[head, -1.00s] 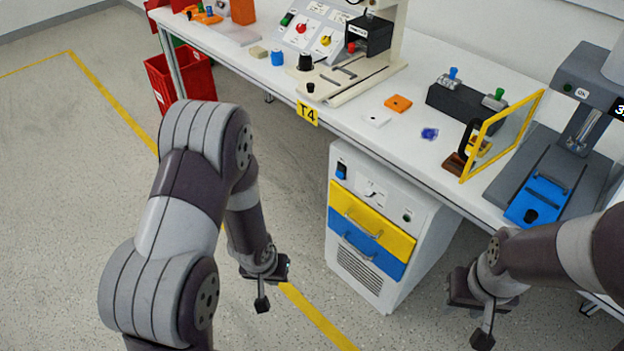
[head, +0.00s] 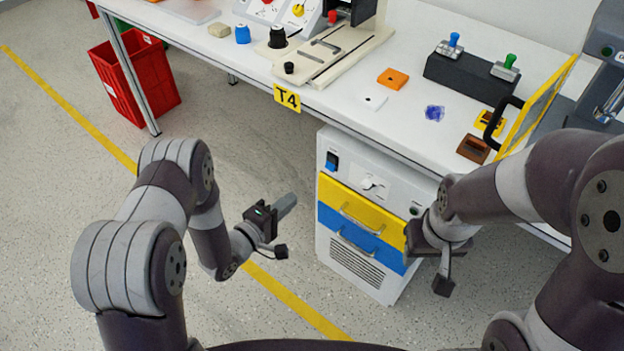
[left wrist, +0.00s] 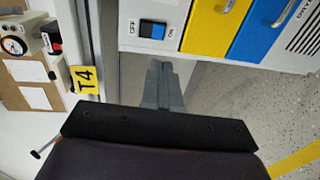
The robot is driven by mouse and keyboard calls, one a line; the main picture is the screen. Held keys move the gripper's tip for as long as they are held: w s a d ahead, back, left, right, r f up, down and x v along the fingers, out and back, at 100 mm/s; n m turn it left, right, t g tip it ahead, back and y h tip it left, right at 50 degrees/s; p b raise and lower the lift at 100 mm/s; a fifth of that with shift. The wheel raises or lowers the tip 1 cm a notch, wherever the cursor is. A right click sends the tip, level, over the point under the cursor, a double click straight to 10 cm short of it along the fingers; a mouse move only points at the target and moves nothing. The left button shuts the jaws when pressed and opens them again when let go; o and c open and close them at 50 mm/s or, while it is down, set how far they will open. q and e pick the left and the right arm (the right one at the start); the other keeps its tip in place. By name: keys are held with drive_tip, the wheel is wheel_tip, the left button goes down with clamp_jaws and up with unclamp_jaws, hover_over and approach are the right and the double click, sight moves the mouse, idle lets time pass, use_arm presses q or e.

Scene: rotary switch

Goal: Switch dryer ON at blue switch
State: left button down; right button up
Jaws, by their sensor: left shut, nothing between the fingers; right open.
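The dryer (head: 345,258) is a white cabinet under the table, with a yellow drawer and a blue drawer. Its blue rocker switch (head: 331,160) sits at the upper left of the front panel. In the left wrist view the blue switch (left wrist: 152,29) lies between the labels OFF and ON. Which side is pressed, I cannot tell. My left gripper (head: 293,199) is shut and empty, left of the cabinet, pointing towards it. In the left wrist view its fingertips (left wrist: 160,66) are apart from the switch. My right gripper (head: 412,240) is open, in front of the cabinet's right side.
A white knob (head: 371,184) is on the same panel, right of the switch. The table edge with the T4 sign (head: 287,97) overhangs above. A red bin (head: 136,84) stands at the left. The floor left of the cabinet is clear.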

sight(329, 168)
use_arm(q)
drive_tip(key=shift+b+x, duration=1.8)
drive_tip(key=shift+x, duration=5.05)
